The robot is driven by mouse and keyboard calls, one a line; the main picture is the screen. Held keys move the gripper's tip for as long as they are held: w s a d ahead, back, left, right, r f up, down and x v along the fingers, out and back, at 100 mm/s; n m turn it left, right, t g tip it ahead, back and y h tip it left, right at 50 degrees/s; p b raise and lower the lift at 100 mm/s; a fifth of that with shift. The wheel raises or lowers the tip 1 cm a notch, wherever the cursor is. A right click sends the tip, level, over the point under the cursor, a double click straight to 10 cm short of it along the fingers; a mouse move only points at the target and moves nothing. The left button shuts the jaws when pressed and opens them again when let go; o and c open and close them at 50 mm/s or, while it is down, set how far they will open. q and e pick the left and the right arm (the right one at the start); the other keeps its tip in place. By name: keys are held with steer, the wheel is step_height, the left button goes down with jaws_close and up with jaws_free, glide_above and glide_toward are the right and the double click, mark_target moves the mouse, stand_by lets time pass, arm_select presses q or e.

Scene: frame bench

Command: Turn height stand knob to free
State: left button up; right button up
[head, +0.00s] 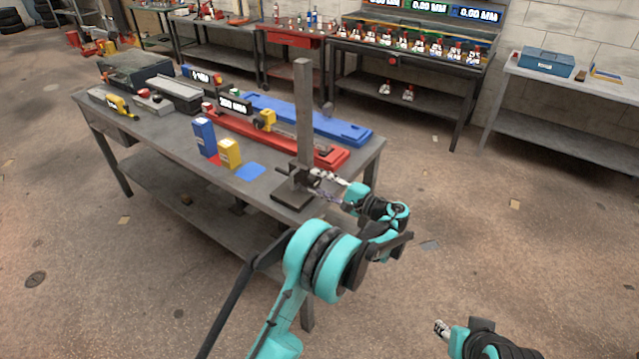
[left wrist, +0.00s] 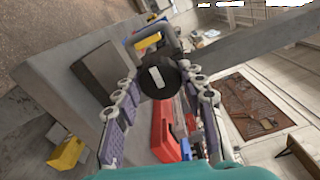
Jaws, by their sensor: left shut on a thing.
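The height stand has a tall grey post (head: 303,110) on a dark flat base (head: 289,199) at the table's near right corner. The post also crosses the left wrist view (left wrist: 265,42). My left gripper (head: 318,179) is at the lower part of the post. In the left wrist view its two fingers (left wrist: 157,80) are on either side of a round black knob (left wrist: 154,90) with a white mark, and are shut on it. In the head view the knob is mostly hidden. My right gripper (head: 440,328) is at the bottom right, away from the table; its fingers are too small to judge.
On the table (head: 160,152) are a red rail (head: 335,158), a blue rail (head: 345,130), a blue box (head: 203,137), a yellow box (head: 229,154) and a blue mat (head: 250,171). Other benches stand along the back wall. The floor to the right is open.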

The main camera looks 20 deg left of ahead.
arm_select(q)
steer(key=shift+n, duration=0.3)
steer(key=o, duration=1.2)
steer(key=shift+c, duration=0.2)
steer(key=v, duration=1.2)
steer(key=shift+a, duration=0.1)
